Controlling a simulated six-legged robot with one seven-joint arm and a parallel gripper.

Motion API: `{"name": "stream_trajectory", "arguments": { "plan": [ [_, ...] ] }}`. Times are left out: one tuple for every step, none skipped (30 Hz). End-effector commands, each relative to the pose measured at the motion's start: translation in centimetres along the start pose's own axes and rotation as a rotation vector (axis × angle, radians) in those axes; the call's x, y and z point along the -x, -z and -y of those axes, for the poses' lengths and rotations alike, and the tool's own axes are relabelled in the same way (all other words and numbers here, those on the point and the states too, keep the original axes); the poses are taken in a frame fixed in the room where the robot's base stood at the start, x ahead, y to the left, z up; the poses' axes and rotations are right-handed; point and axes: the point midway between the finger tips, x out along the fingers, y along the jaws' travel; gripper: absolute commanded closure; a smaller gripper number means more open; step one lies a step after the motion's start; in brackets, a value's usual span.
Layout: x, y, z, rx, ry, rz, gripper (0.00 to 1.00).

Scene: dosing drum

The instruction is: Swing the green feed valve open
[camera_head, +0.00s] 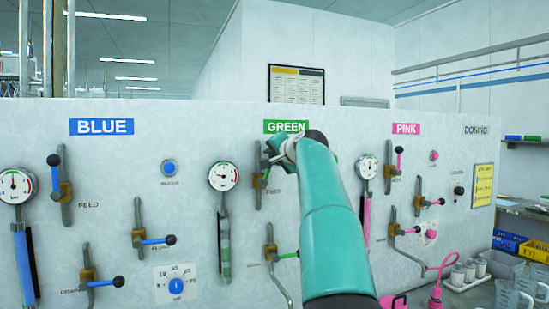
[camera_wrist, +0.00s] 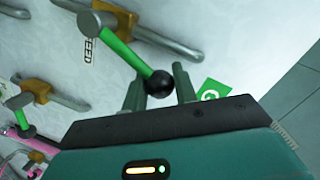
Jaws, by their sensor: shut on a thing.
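The green feed valve has a brass body (camera_head: 259,181) on a grey vertical pipe, below the GREEN sign (camera_head: 286,127) and beside a FEED label. Its lever is a green rod (camera_wrist: 122,48) ending in a black ball knob (camera_wrist: 159,83) in the wrist view. In the head view the rod points upward from the body, and its knob is hidden by my gripper (camera_head: 274,152). In the wrist view my gripper (camera_wrist: 159,88) has one finger on each side of the knob and is shut on it. The brass body also shows in the wrist view (camera_wrist: 117,18).
A lower green valve (camera_head: 270,253) has its lever to the right. A round gauge (camera_head: 223,176) is left of the feed valve. Blue valves (camera_head: 63,190) stand left, pink ones (camera_head: 394,171) right. A tray with several cups (camera_head: 467,281) is at lower right.

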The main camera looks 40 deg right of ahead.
Motion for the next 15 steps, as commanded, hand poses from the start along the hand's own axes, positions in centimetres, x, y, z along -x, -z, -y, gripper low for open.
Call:
{"name": "stream_trajectory", "arguments": {
  "plan": [
    [0.03, -0.12, 0.17, -0.001, 0.003, 0.003, 1.0],
    [0.02, -0.13, 0.16, -0.002, 0.003, 0.003, 1.0],
    [0.02, -0.13, 0.16, -0.002, 0.003, 0.003, 1.0],
    [0.02, -0.13, 0.16, -0.002, 0.003, 0.003, 1.0],
    [0.02, -0.13, 0.16, -0.002, 0.003, 0.004, 1.0],
    [0.02, -0.14, 0.16, -0.003, 0.003, 0.004, 1.0],
    [0.01, -0.14, 0.15, -0.003, 0.003, 0.004, 0.68],
    [0.01, -0.14, 0.15, -0.003, 0.003, 0.004, 0.62],
    [0.01, -0.13, 0.14, -0.003, 0.003, 0.003, 0.54],
    [0.01, -0.12, 0.12, -0.003, 0.002, 0.003, 0.51],
    [0.0, -0.11, 0.11, -0.003, 0.002, 0.003, 0.51],
    [0.0, -0.1, 0.09, -0.003, 0.002, 0.003, 0.51],
    [0.0, -0.09, 0.08, -0.003, 0.002, 0.003, 0.51],
    [-0.01, -0.08, 0.06, -0.003, 0.001, 0.002, 0.51],
    [-0.01, -0.08, 0.05, -0.003, 0.001, 0.002, 0.51]
  ]
}}
